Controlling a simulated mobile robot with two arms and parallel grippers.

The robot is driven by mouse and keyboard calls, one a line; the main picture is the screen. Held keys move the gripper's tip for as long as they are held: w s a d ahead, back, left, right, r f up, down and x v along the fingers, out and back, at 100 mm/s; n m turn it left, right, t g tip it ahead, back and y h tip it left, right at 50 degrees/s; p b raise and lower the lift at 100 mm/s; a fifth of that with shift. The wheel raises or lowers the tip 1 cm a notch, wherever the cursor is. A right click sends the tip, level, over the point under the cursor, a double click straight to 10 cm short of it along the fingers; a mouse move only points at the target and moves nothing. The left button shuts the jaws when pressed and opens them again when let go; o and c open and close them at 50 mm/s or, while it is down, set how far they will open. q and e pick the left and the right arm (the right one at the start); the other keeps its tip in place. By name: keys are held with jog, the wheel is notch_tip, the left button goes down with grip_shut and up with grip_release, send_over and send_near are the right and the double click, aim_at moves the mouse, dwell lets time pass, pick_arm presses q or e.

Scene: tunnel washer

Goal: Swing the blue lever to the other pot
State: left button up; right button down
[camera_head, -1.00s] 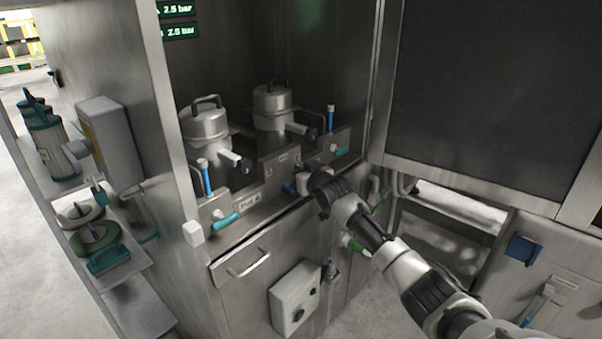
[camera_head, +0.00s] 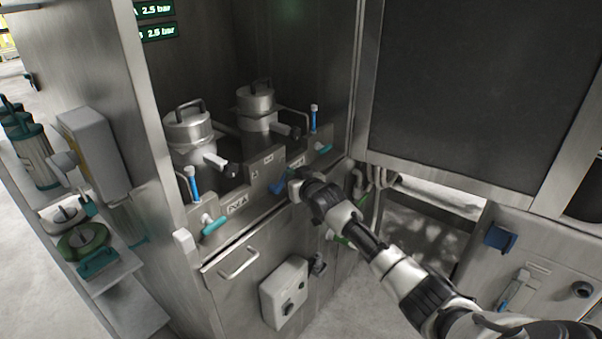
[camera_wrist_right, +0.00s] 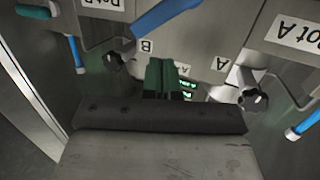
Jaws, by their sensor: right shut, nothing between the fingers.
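The blue lever (camera_head: 277,188) is on the steel front panel between the two pots, partly hidden by my right gripper in the head view. In the right wrist view the blue lever (camera_wrist_right: 165,15) slants across the top, near the label B. Pot A (camera_head: 188,127) stands at the left and the other pot (camera_head: 256,103) behind it to the right. My right gripper (camera_head: 292,186) is at the panel beside the lever. Its green fingers (camera_wrist_right: 164,78) are shut and empty; I cannot tell whether they touch the lever. My left gripper is not in view.
Teal handles (camera_head: 214,225) and upright blue-capped levers (camera_head: 193,183) line the panel. A drawer handle (camera_head: 238,264) and a grey switch box (camera_head: 284,291) are below. A dark panel (camera_head: 470,90) fills the right. A shelf with green-rimmed parts (camera_head: 82,239) is at the left.

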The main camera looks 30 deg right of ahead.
jog(key=s+p, duration=0.5)
jog(key=s, duration=0.1)
jog(key=shift+s+r, duration=0.2)
jog(key=shift+r, duration=0.25)
jog(key=shift+w, duration=0.1)
